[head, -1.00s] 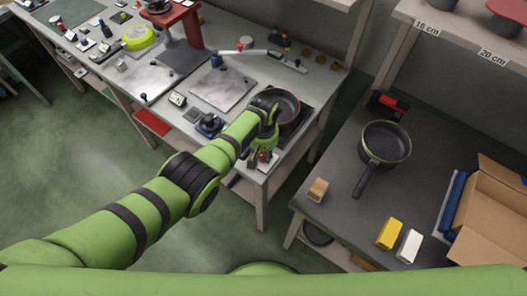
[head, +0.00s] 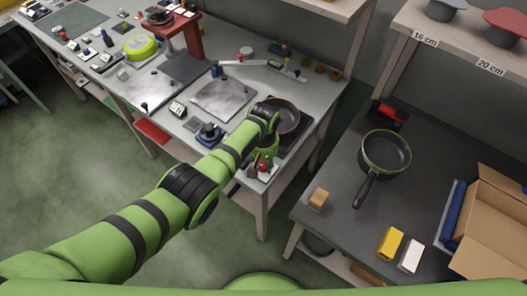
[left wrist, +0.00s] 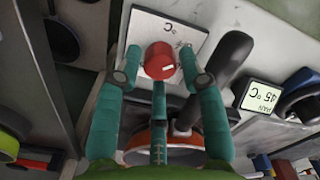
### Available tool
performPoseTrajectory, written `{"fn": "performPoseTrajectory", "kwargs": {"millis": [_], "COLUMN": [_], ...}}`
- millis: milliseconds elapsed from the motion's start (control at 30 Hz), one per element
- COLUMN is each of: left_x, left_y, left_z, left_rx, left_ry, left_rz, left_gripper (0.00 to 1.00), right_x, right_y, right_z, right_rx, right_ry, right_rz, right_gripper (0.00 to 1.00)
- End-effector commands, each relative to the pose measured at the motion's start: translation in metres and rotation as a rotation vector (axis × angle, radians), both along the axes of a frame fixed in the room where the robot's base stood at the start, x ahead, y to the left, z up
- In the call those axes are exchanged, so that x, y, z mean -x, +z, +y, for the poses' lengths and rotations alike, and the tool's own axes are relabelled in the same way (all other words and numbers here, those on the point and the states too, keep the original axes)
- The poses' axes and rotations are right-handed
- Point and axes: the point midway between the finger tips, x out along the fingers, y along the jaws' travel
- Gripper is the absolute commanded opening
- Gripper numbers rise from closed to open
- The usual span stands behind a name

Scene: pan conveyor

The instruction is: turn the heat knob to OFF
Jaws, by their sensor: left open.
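The heat knob is a red round knob (left wrist: 160,60) with a short white mark, on a white panel (left wrist: 190,24) with °C lettering. It also shows in the head view (head: 264,167) near the table's front right corner. My right gripper is not in view. Which setting the mark points to cannot be read.
A pan (head: 284,115) sits on the burner just behind the knob; its black handle (left wrist: 228,62) runs close beside my fingers. A display (left wrist: 262,97) reads PAN 45 °C. A second pan (head: 385,154), blocks and an open box (head: 497,220) are on the right table.

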Motion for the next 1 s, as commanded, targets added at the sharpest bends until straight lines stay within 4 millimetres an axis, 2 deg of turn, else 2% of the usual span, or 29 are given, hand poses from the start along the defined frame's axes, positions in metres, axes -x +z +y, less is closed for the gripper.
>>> {"fn": "performPoseTrajectory", "kwargs": {"millis": [200,600,800,1000], "left_x": [0.0,-0.001,0.0,0.0], "left_y": [0.023,0.1,0.115,0.117], "left_z": [0.0,0.0,0.0,0.0], "left_rx": [0.002,0.002,0.0,0.0], "left_ry": [0.001,0.002,0.002,0.002], "left_rz": [-0.004,-0.005,-0.004,-0.002], "left_gripper": [0.41,0.41,0.41,0.41], "right_x": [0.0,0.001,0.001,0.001], "right_y": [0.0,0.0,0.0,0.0], "right_z": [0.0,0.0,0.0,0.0], "right_rx": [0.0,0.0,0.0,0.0], "right_ry": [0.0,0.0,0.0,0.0], "right_rz": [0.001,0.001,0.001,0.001], "right_gripper": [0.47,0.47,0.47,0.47]}}
